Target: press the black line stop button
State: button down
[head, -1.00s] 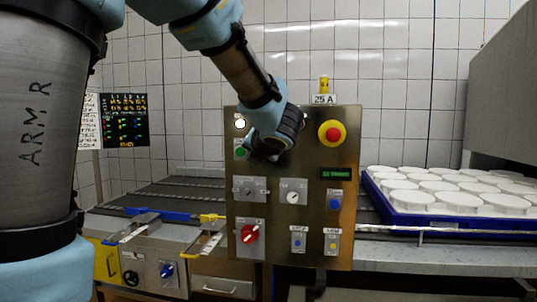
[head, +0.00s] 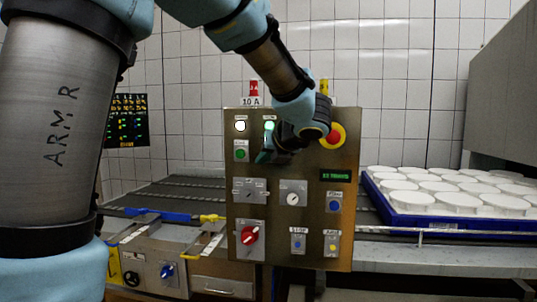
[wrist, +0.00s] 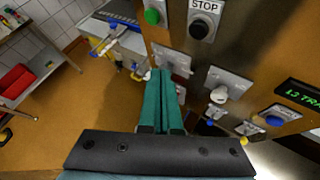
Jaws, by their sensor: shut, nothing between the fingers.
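The black line stop button (wrist: 199,28) shows in the wrist view on the steel control panel (head: 238,200), under a white STOP label (wrist: 206,6). It lies above and to the right of my fingertips in that view. In the head view my wrist and gripper cover it. My gripper (wrist: 160,73) has two teal fingers side by side and shut, with nothing between them. In the head view its fingers (head: 264,157) show in front of the panel's upper middle. I cannot tell whether they touch the panel.
A green button (head: 240,151) is left of my gripper. A red emergency button (head: 336,134) on yellow is just right of my wrist, partly covered. Knobs (head: 293,199) and a red switch (head: 250,235) are below. A blue tray (head: 396,216) of white moulds stands right.

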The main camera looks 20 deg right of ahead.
jog(key=w+d+p, duration=0.2)
jog(key=w+d, duration=0.1)
jog(key=w, duration=0.3)
jog(key=shift+d, duration=0.15)
dwell(2.0)
jog(key=shift+w+d, duration=0.2)
jog(key=shift+w, duration=0.1)
jog(key=shift+w+d, duration=0.25)
jog(key=shift+w, duration=0.2)
dwell(0.7)
dwell(0.4)
jog(key=shift+s+a+b, duration=0.45)
jog(key=shift+s+b, duration=0.2)
jog(key=shift+s, duration=0.15)
